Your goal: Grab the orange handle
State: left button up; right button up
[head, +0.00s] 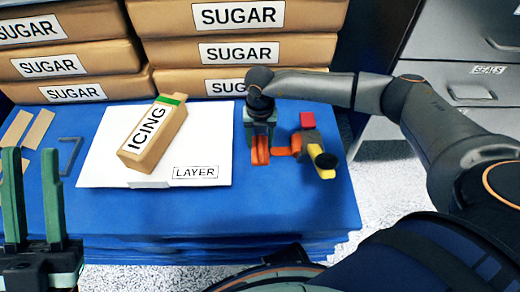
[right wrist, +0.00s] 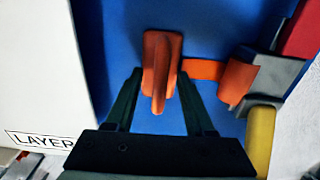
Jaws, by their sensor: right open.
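The orange handle (head: 261,157) is at the right part of the blue table, joined by an orange arm to a grey device (head: 312,143) with red and yellow parts. In the right wrist view the handle (right wrist: 160,68) lies between the two dark fingertips of my right gripper (right wrist: 159,76), with gaps on both sides. My right gripper (head: 260,128) is open and points down over the handle; in the head view it hides the handle's far part. My left gripper (head: 31,155) is open and empty at the left edge, away from the handle.
A white board (head: 100,170) marked LAYER, with an ICING package (head: 152,135) on it, is left of the handle. Stacked SUGAR bags (head: 170,55) stand behind. A thin dark angled piece (head: 70,152) and tan strips (head: 38,129) lie at left. Grey drawers (head: 460,75) are at right.

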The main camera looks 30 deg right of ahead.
jog(key=shift+r, duration=0.1)
grip_shut()
dwell(0.5)
